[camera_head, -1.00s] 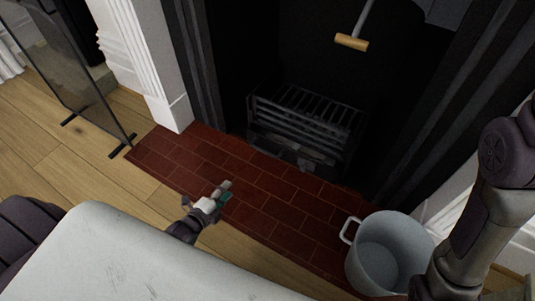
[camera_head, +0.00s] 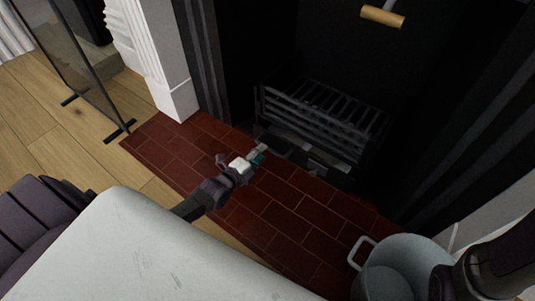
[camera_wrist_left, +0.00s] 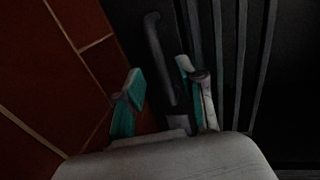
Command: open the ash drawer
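The dark ash drawer (camera_head: 300,151) sits low under the black fire grate (camera_head: 322,112), at the back edge of the brick hearth. It looks shut, though it is dim there. My left gripper (camera_head: 258,154) is just in front of it, low over the bricks. In the left wrist view my left gripper (camera_wrist_left: 160,80) has its two teal-padded fingers apart. A dark bar handle (camera_wrist_left: 158,48) shows ahead, in the gap between them. I see no contact with it. My right gripper is out of view; only part of the right arm shows at the lower right.
A pale grey bucket (camera_head: 400,265) stands on the right of the red brick hearth (camera_head: 270,205). A glass screen (camera_head: 75,75) stands at the left. A wooden-handled tool (camera_head: 383,16) hangs above the grate. White surround pillars flank the opening.

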